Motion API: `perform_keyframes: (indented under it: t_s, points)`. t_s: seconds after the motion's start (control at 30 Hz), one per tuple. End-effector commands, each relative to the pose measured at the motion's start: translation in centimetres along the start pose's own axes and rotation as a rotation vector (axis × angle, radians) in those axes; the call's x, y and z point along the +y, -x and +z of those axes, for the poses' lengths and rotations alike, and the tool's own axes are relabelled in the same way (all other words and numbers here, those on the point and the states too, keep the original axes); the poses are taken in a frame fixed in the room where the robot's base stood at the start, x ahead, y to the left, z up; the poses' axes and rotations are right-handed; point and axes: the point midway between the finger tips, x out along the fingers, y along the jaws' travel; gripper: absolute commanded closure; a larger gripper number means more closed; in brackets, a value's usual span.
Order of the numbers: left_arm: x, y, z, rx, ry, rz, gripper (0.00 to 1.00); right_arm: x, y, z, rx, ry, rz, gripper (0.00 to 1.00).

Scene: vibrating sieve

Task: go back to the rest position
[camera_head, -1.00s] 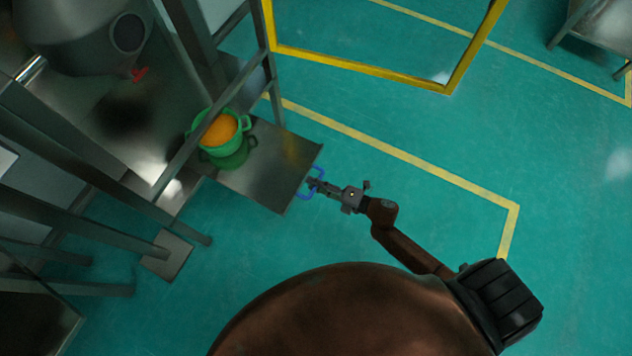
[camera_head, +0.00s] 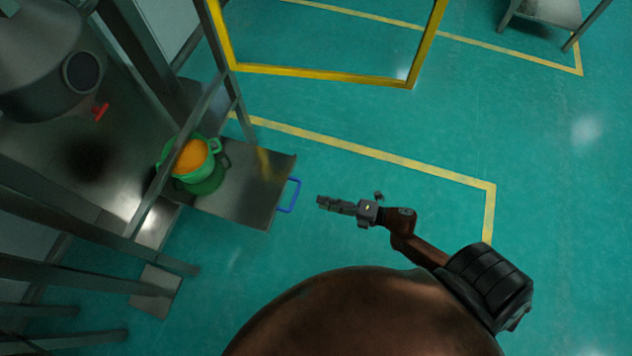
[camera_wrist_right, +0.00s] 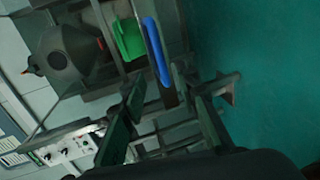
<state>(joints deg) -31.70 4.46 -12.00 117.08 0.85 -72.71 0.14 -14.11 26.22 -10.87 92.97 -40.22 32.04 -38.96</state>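My right gripper (camera_head: 321,202) is over open floor, to the right of the blue handle (camera_head: 289,195), with a gap between them. In the right wrist view its two fingers stand apart with nothing held between them, and the blue handle (camera_wrist_right: 156,50) shows beyond them. The handle is on the edge of a flat metal shelf (camera_head: 250,190). A green pot (camera_head: 214,146) with orange contents (camera_head: 191,156) stands on the shelf's left part, partly behind a frame bar. My left gripper is out of view.
A metal frame and a grey machine (camera_head: 40,70) with a red handle (camera_head: 100,112) stand at the left. A yellow frame (camera_head: 320,77) stands at the top. The green floor right of my arm is clear. A metal table (camera_head: 548,12) is at the top right.

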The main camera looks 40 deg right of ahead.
Motion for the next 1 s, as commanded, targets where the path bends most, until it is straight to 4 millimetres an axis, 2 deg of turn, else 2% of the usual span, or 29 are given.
perform_keyframes:
  t_s: [0.6, 0.73, 0.87, 1.0]
  points:
    - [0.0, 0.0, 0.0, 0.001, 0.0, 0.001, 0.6, 0.0, 0.3, 0.0, 0.0, 0.0, 0.0, 0.71]
    - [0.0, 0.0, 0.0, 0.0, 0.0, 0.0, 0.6, -0.4, 0.4, 0.6, -0.044, -0.042, -0.013, 0.71]
    - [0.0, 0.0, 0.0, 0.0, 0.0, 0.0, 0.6, -2.1, 1.2, 2.8, -0.208, -0.209, -0.063, 0.71]
    - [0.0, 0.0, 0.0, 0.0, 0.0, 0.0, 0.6, -6.3, 4.1, 5.2, -0.472, -0.511, -0.153, 0.71]
